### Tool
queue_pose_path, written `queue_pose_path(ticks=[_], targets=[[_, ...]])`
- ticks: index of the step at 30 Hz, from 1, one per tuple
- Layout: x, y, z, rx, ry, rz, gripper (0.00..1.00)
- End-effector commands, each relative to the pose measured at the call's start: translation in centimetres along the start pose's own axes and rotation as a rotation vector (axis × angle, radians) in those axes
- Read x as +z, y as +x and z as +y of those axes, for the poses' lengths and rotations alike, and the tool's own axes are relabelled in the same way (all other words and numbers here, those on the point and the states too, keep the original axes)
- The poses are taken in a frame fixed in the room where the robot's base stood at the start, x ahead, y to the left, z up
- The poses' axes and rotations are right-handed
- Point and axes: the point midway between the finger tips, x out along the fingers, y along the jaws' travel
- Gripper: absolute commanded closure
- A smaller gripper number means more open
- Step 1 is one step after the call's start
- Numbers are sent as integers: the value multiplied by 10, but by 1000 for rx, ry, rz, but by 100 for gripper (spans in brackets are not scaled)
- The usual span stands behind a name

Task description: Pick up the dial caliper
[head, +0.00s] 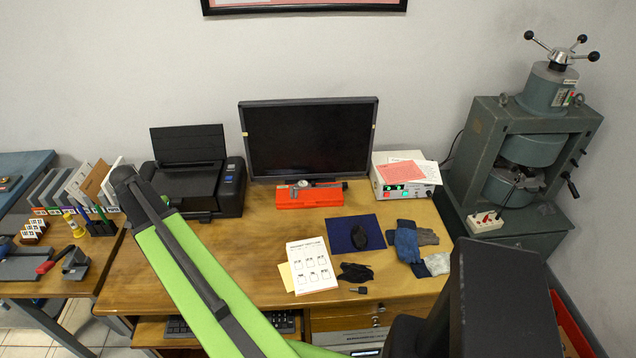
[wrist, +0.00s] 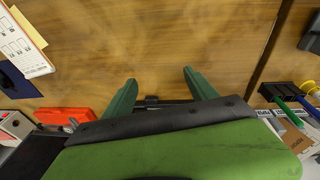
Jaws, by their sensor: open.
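The dial caliper (head: 305,184) lies on top of a flat red-orange case (head: 309,196) on the desk, in front of the monitor; its round dial shows near the middle. In the wrist view the case (wrist: 62,114) is at the lower left, and a small part of the caliper (wrist: 74,122) shows at its edge, partly hidden by my arm. My gripper (wrist: 160,90) is open and empty, its two dark green fingers apart over bare wooden desk, well to one side of the case. In the head view my green arm reaches to the upper left, in front of the printer, and its fingers cannot be made out.
The monitor (head: 309,140) stands behind the case, with the printer (head: 196,172) on the left and a lit power box (head: 404,177) on the right. A booklet (head: 312,266), blue mat (head: 346,230) and gloves (head: 408,243) lie nearer. Desk left of the booklet looks bare.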

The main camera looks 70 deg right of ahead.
Motion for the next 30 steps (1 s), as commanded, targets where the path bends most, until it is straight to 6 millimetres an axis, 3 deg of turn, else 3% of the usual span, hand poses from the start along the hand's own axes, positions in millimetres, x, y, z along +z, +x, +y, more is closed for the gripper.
queue_pose_path(ticks=[1, 2, 3, 6, 9, 12, 15, 22, 30], targets=[[-59, -2, 52, 33, 176, 15, 34], [-85, 1, 84, 51, 282, 28, 34], [-117, 4, 131, 78, 420, 45, 34], [-172, 10, 240, 135, 714, 87, 34], [-200, 14, 326, 177, 924, 120, 34], [-212, 16, 378, 203, 1049, 143, 34], [-214, 18, 400, 214, 1101, 153, 34], [-213, 30, 403, 215, 1107, 155, 34], [-213, 87, 414, 215, 1105, 154, 34]])
